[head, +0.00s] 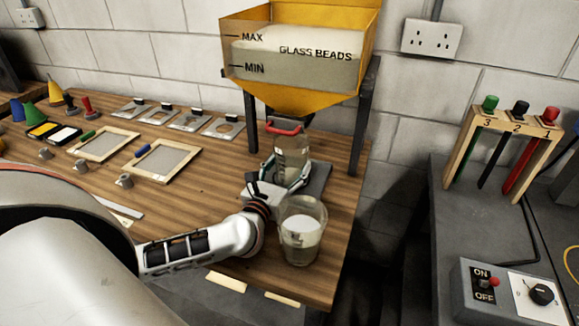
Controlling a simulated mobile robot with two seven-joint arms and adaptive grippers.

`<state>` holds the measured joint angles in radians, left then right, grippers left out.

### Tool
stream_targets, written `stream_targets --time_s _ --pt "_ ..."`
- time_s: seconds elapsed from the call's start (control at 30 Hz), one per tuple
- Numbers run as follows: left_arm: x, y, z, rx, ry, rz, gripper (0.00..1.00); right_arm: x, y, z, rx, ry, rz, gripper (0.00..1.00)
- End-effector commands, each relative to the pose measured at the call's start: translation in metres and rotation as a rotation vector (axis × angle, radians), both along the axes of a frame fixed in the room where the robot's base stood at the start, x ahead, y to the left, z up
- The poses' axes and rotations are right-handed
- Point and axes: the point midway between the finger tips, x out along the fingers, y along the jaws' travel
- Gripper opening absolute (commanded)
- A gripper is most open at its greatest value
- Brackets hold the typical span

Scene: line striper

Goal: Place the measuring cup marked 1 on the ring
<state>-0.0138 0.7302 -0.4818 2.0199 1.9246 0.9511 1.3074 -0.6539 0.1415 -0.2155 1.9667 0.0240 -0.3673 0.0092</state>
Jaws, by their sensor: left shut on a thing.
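My left gripper (285,178) reaches in from the left and is shut around a clear cylindrical container (291,150) directly below the yellow hopper's outlet. A second clear cup (302,229), partly filled with white material, stands upright near the front right of the wooden table, in front of my left gripper. I cannot read a number on either vessel, so I cannot tell which is marked 1. I cannot make out a ring; the area under the held container is partly hidden by my gripper. My right gripper is out of view.
The yellow glass beads hopper (295,55) stands on dark legs, with a red part (285,128) at its outlet. Wooden frames (167,161), cones (55,90) and plates occupy the table's left. A grey bench (450,220) at right carries a colored-handle rack (513,115) and switch box (484,283).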

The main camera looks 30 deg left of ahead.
Motion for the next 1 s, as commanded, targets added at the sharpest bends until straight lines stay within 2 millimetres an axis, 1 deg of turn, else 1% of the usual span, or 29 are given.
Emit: stream_targets --time_s 0.07,0.1,0.13,0.47,0.57,0.67,0.77,1.0 --pt "0.0 0.0 -0.004 0.0 0.0 0.0 0.07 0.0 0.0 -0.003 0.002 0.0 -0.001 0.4" --pt "0.0 0.0 -0.003 0.0 0.001 0.0 0.71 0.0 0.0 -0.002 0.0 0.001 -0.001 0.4" --pt "0.0 0.0 -0.003 0.0 0.001 0.0 0.77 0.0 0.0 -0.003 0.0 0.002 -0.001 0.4" --pt "0.0 0.0 -0.002 0.0 0.001 0.0 0.77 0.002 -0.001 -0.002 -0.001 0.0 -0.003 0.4" --pt "0.0 0.0 0.003 -0.001 0.0 0.0 0.77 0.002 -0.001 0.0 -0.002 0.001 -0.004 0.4" --pt "-0.012 -0.003 -0.001 -0.001 0.003 -0.001 0.77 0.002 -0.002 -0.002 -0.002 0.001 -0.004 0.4" --pt "-0.029 -0.006 -0.002 -0.003 0.004 -0.002 0.77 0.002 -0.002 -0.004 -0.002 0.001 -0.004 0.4" --pt "-0.076 -0.014 -0.004 -0.001 0.005 -0.002 0.77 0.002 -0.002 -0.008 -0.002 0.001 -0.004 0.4"
